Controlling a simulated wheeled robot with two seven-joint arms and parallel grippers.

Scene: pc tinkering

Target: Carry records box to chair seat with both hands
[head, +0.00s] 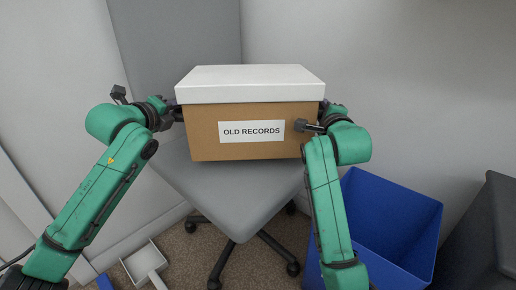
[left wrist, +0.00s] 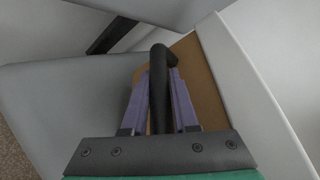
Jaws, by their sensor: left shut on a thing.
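The records box (head: 250,117) is brown cardboard with a white lid and an "OLD RECORDS" label. In the head view it is upright, over the rear part of the grey chair seat (head: 240,198). I cannot tell whether its base touches the seat. My left gripper (head: 176,112) is at the box's left side. In the left wrist view its purple fingers (left wrist: 160,100) are closed around the black handle (left wrist: 158,85) beside the brown box wall (left wrist: 200,80). My right gripper (head: 323,110) is at the box's right side; its fingers are hidden by the wrist.
A blue bin (head: 395,215) stands on the floor right of the chair. A dark object (head: 490,225) is at the far right. A white dustpan-like item (head: 145,262) lies on the carpet at lower left. The chair's grey backrest (head: 175,40) rises behind the box, with a wall behind.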

